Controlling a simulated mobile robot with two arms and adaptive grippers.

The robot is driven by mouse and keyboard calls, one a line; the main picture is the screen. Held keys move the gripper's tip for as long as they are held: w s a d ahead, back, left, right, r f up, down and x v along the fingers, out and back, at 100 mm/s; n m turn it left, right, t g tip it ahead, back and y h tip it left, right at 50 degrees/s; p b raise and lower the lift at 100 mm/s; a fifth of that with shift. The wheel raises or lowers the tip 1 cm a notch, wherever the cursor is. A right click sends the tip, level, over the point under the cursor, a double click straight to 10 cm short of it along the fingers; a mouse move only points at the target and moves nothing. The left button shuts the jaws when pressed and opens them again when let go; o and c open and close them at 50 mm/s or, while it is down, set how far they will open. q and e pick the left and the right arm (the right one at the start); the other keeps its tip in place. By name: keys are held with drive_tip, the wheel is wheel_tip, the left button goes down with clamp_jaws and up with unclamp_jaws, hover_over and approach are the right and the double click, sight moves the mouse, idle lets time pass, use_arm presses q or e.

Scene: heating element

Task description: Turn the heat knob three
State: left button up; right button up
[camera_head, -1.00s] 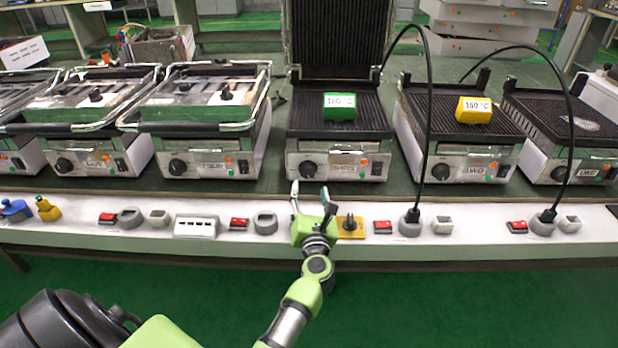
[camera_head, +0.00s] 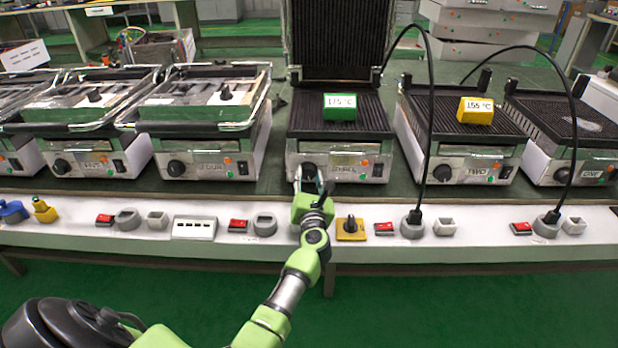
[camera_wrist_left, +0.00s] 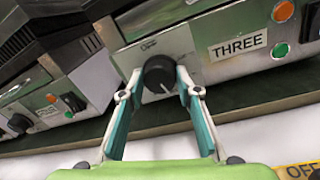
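The black heat knob (camera_head: 309,169) is on the front panel of the grill labelled THREE (camera_head: 352,168), left of its label. It shows large in the left wrist view (camera_wrist_left: 159,74), with a white mark pointing down. My left gripper (camera_head: 311,181) is in front of this knob. In the left wrist view its two fingertips (camera_wrist_left: 158,80) are spread, one on each side of the knob. A gap shows on the left side; I cannot tell whether the right finger touches. A green block on the grill (camera_head: 340,114) reads 175 °C. My right gripper is not in view.
Grill TWO (camera_head: 470,172) stands to the right with a yellow block (camera_head: 475,110) reading 155 °C. Grill FOUR (camera_head: 212,167) stands to the left. Black cables arch to sockets on the white front ledge (camera_head: 340,251), which carries red switches and a yellow plate with a dark knob (camera_head: 350,229).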

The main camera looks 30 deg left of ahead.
use_arm(q)
drive_tip(key=shift+n, duration=0.4)
drive_tip(key=shift+c, duration=0.3)
drive_tip(key=shift+n, duration=1.8)
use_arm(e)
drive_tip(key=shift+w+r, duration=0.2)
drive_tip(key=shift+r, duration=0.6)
use_arm(q)
drive_tip(key=o, duration=1.1)
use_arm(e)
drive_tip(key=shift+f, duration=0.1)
